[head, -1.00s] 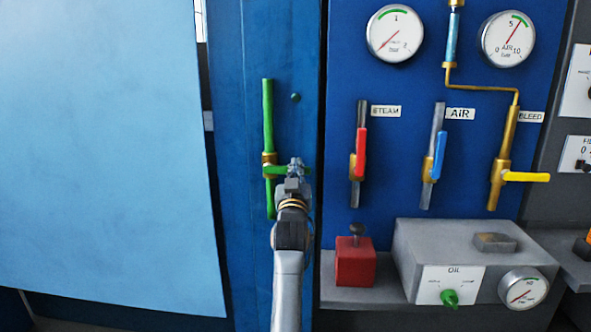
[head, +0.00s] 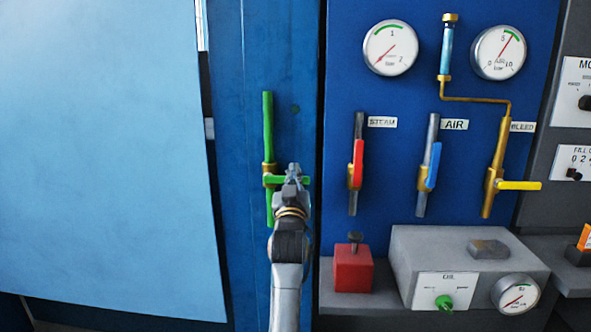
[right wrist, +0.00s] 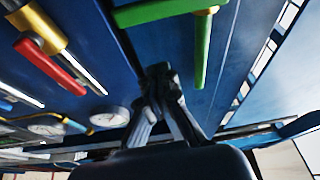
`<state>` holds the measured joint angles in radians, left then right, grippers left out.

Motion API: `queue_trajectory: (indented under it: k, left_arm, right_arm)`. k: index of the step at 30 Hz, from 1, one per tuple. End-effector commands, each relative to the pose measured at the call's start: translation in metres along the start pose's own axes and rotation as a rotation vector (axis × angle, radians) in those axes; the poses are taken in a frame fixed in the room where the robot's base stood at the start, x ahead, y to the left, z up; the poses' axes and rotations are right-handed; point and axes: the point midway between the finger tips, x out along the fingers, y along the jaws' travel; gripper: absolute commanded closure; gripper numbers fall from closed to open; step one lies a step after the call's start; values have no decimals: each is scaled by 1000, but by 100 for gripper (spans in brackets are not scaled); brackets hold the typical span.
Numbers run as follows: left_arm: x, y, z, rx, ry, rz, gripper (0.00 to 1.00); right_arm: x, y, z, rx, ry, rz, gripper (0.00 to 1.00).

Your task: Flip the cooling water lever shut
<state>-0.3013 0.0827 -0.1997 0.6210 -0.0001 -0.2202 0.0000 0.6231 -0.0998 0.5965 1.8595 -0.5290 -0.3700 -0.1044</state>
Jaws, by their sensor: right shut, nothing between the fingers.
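The cooling water lever (head: 303,180) is green and lies crosswise to its upright green pipe (head: 268,125), on a brass valve body. It points right in the head view. In the right wrist view the green lever (right wrist: 150,12) crosses the top and the green pipe (right wrist: 202,50) runs down from it. My right gripper (head: 294,170) is at the lever, overlapping it in the head view; its fingers are closed and empty. In the right wrist view the gripper (right wrist: 158,75) shows below the lever, with a gap seen between them. Touch is unclear in the head view. My left gripper is not seen.
To the right are the red steam lever (head: 357,165), the blue air lever (head: 432,165) and the yellow bleed lever (head: 520,185). A red block (head: 353,270) and a grey oil box (head: 430,250) stand on the ledge below. A light blue sheet (head: 100,150) hangs at left.

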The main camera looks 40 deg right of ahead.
Motion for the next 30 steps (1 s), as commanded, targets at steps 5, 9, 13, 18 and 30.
queue_trajectory:
  k: [5, 9, 13, 18, 30]
  left_arm:
    - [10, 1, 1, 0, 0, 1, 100]
    - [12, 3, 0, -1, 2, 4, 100]
    - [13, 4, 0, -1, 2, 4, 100]
    - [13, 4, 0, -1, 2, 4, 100]
    - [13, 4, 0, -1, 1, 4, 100]
  right_arm:
    - [-37, -1, 1, 2, 1, 1, 100]
    - [-53, -1, 0, 2, 2, 1, 100]
    - [-58, -1, -1, 1, 2, 1, 100]
    - [-59, -1, -1, 0, 2, 2, 100]
    - [-59, -1, -1, 1, 3, 1, 100]
